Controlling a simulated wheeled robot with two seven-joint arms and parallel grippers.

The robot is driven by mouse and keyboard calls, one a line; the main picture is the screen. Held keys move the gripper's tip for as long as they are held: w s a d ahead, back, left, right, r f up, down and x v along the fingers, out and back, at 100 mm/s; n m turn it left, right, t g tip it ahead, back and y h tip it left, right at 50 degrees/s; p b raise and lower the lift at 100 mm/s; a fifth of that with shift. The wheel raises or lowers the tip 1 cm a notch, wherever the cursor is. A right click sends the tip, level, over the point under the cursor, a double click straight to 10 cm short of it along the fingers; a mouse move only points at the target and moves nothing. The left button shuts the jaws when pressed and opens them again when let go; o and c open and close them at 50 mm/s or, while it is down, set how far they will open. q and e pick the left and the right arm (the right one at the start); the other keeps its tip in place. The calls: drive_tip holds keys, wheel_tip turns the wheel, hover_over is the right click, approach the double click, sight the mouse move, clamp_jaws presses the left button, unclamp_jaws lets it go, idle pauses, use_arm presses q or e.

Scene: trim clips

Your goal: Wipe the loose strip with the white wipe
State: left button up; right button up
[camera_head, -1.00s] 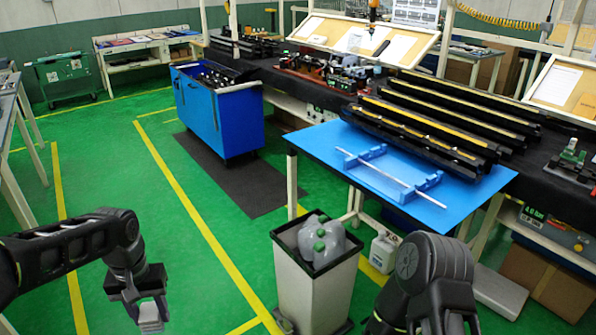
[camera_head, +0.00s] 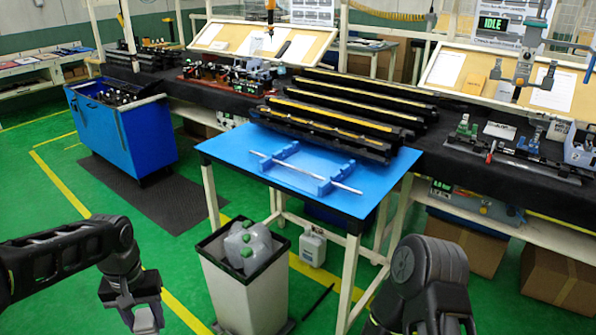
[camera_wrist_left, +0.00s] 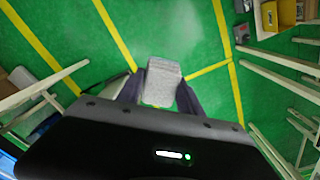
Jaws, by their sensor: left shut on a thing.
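The loose strip (camera_head: 303,172) is a thin silver bar lying across two blue holders (camera_head: 334,179) on the blue-topped table (camera_head: 230,150). It shows in the head view only. My left gripper (camera_head: 132,298) is low at the bottom left of the head view, over the green floor and well away from the strip. It is shut on the white wipe (camera_head: 146,320), a pale grey-white pad. The wipe also shows between the fingers in the left wrist view (camera_wrist_left: 162,82). Of my right arm only the links show at bottom right; its gripper is out of the frame.
A bin (camera_head: 232,290) with grey, green-capped bottles stands before the table, a white jug (camera_head: 312,247) beside it. A blue cart (camera_head: 128,135) is at left. Black rails (camera_head: 330,122) with yellow strips lie behind the strip. Open green floor surrounds my left gripper.

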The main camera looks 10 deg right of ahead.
idle(0.3)
use_arm(q)
drive_tip(key=s+f, duration=0.4)
drive_tip(key=f, duration=1.1)
drive_tip(key=shift+d, duration=0.1)
